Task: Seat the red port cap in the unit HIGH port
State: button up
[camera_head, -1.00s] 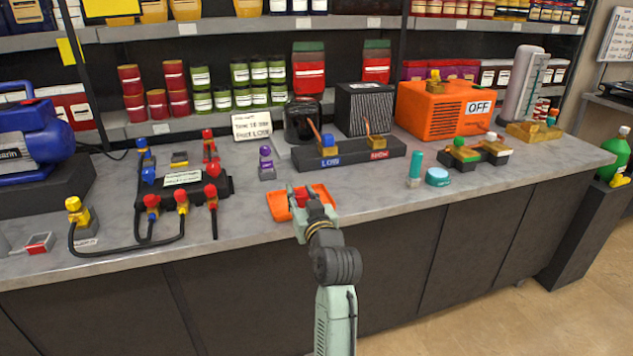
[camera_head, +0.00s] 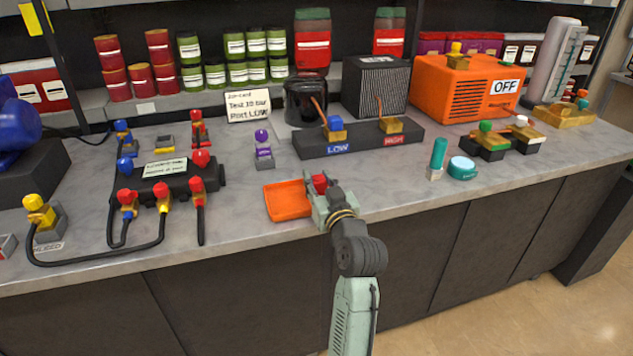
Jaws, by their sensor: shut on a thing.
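My gripper (camera_head: 324,192) is shut on the red port cap (camera_head: 319,183), near the counter's front edge, just right of the orange tray (camera_head: 286,200). The gripper partly hides the cap. The unit's dark port block (camera_head: 358,145) stands farther back, with LOW and HIGH labels. The HIGH port (camera_head: 390,125) is a brass fitting at the right, with a copper pipe beside it and no cap visible on it. The LOW port (camera_head: 335,130) at the left has a blue cap on top. The cap and the HIGH port are well apart.
A manifold with hoses (camera_head: 170,180) lies left. A purple-topped fitting (camera_head: 263,150) stands behind the tray. A teal cylinder (camera_head: 437,158) and a teal round tub (camera_head: 462,168) stand right. An orange pump marked OFF (camera_head: 460,95) is at the back. Counter between the tray and block is clear.

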jog(key=shift+s+d+r, duration=0.1)
jog(key=shift+d+r, duration=0.05)
jog(key=shift+r, duration=0.05)
jog(key=shift+f, duration=0.25)
jog(key=o, duration=1.2)
jog(key=shift+c, duration=0.2)
jog(key=shift+r, duration=0.1)
